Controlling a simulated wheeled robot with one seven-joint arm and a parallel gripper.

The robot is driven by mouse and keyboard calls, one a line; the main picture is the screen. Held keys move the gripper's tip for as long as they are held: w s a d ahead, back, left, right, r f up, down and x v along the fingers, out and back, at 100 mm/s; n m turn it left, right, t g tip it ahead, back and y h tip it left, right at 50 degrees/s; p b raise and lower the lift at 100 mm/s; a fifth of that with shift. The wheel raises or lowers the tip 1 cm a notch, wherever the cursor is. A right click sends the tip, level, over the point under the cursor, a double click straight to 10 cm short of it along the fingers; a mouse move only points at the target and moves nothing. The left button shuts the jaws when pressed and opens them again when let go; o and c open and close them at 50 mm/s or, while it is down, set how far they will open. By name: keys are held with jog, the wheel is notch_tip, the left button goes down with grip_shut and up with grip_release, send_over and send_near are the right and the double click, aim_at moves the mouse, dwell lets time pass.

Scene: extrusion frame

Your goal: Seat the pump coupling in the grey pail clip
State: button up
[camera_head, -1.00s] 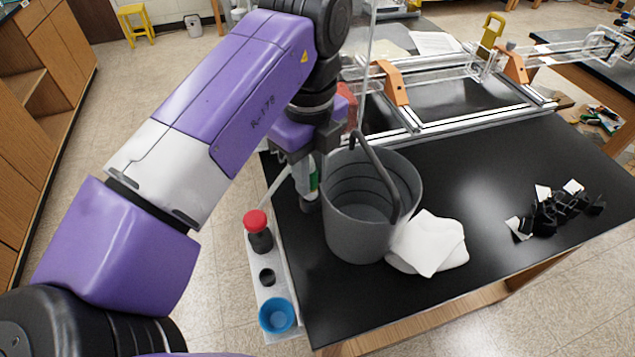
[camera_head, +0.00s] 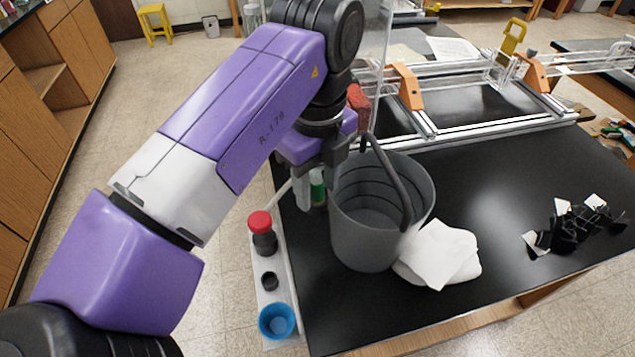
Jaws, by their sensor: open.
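The grey pail (camera_head: 369,233) stands upright near the table's left edge, its dark handle (camera_head: 392,175) slanting across the opening. I cannot make out a separate clip on it. My gripper (camera_head: 319,172) points down at the pail's left rim, open, partly hidden by my own wrist. A small clear and green object (camera_head: 317,190) shows by the fingers, just left of the pail; I cannot tell whether it touches them or is the pump coupling. A rust-red piece (camera_head: 358,101) shows behind my wrist, mostly hidden; I cannot identify it.
A pale rack (camera_head: 264,305) along the table's left edge holds a red-capped dark bottle (camera_head: 262,233) and a blue cup (camera_head: 277,321). A white cloth (camera_head: 442,255) lies against the pail. Black clips (camera_head: 570,228) lie at right. An extrusion frame (camera_head: 480,130) stands behind. The black table's middle is clear.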

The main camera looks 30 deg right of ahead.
aim_at(318, 181)
notch_tip(318, 181, up, 11)
jog(key=p, duration=0.8)
jog(key=shift+f, duration=0.2)
jog(key=shift+r, duration=0.85)
